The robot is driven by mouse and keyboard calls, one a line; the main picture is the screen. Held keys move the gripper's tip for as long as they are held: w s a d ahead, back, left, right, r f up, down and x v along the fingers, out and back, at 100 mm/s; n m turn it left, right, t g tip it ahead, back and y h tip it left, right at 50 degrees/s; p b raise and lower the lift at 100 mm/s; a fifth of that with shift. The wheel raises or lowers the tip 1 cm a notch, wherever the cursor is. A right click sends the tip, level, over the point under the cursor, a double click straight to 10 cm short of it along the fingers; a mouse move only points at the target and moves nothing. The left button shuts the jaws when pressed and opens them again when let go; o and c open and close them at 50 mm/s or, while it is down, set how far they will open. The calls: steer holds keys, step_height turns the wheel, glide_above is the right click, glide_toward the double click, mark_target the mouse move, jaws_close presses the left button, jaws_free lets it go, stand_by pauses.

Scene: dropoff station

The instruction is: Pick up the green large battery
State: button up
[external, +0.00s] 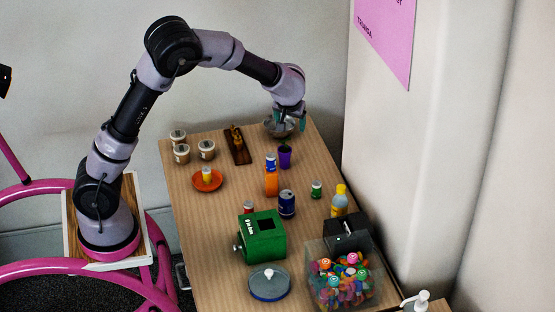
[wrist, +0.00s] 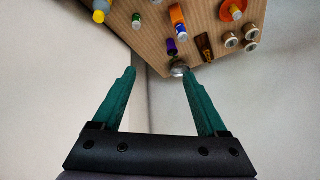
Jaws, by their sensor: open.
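The green battery (external: 316,189) is a small cylinder with a pale top, standing upright on the right part of the table. It also shows in the wrist view (wrist: 136,20), near the top, beyond my fingertips. My gripper (external: 288,120) is over the far end of the table, behind the battery and well apart from it. In the wrist view my gripper (wrist: 158,72) has its two teal fingers spread wide with nothing between them.
A metal bowl (external: 271,130) is near my gripper. A wall runs along the table's right side.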

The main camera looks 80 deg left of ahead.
steer(key=w+a+f+n+y, duration=0.2)
steer(key=w+a+f, duration=0.2)
steer(key=f, duration=0.4)
steer(key=w+a+f+n+y, duration=0.2)
steer(key=w+a+f, duration=0.15)
steer(key=f, duration=0.35)
steer(key=n+y, duration=0.1)
steer(key=y, duration=0.1)
glide_above(317, 185)
steer(key=d, duration=0.1)
step_height(317, 185, down, 12)
step_height(317, 185, down, 4)
steer(key=shift+s+d+f, duration=0.1)
steer(key=shift+d+f, duration=0.05)
steer(key=shift+f, duration=0.1)
step_height(317, 185, down, 3)
steer(key=shift+r, duration=0.1)
steer(key=shift+x, duration=1.5)
steer(key=shift+r, duration=0.1)
jaws_close()
